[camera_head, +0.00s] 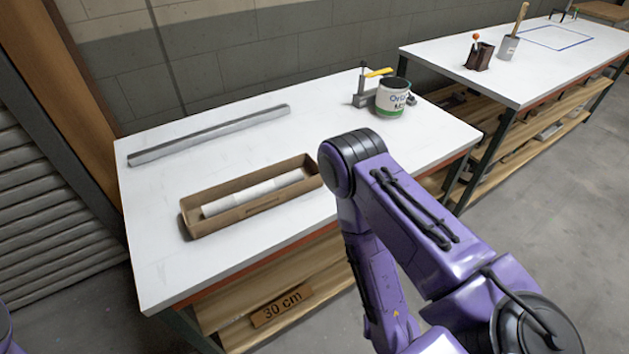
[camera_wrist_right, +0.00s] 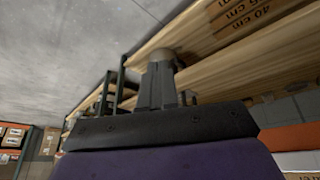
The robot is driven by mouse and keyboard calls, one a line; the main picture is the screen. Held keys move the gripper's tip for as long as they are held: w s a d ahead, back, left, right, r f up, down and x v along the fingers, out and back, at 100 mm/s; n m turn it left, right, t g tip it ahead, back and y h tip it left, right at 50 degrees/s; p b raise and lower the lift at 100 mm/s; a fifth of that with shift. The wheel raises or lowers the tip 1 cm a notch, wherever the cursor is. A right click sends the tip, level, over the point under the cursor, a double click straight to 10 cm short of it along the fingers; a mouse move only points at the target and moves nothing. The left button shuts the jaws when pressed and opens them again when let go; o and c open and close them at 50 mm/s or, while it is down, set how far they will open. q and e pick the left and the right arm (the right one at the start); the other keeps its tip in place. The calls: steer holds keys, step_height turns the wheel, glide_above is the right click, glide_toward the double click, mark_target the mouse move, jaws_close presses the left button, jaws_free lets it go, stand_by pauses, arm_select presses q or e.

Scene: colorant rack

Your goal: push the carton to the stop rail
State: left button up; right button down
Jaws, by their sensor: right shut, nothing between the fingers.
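The carton (camera_head: 250,200), a long open brown box with a white roll inside, lies on the white table near its front edge. The stop rail (camera_head: 210,136), a grey bar, lies behind the carton toward the wall, with bare tabletop between them. My right arm comes in from the right beside the table. Its gripper is hidden in the head view. In the right wrist view my right gripper (camera_wrist_right: 160,68) is shut and empty, with wooden shelf boards beyond it. I see no contact with the carton. My left gripper is out of view.
A paint can (camera_head: 392,97) and a grey fixture with a yellow handle (camera_head: 379,72) stand at the table's back right. A second white table (camera_head: 480,55) stands to the right. The left tabletop is clear.

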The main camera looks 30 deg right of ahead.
steer(key=w+m+t+b, duration=0.1)
steer(key=w+t+b, duration=0.1)
steer(key=w, duration=0.4)
steer(key=m+t+y+b, duration=0.4)
steer(key=m+t+b, duration=0.2)
steer(key=m+t, duration=0.45)
glide_toward(273, 194)
steer(key=s+f+n+t, duration=0.1)
steer(key=s+f+t, duration=0.1)
steer(key=s, duration=0.5)
steer(key=w, duration=0.4)
steer(key=w+p, duration=0.1)
steer(key=w, duration=0.3)
steer(key=w+p, duration=0.1)
steer(key=w, duration=0.3)
steer(key=shift+w+a+r, duration=0.2)
steer(key=shift+w+r, duration=0.15)
steer(key=shift+w, duration=0.05)
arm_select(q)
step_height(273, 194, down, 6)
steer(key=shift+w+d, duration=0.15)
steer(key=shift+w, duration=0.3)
arm_select(e)
steer(key=shift+w+f, duration=0.15)
steer(key=shift+w, duration=0.3)
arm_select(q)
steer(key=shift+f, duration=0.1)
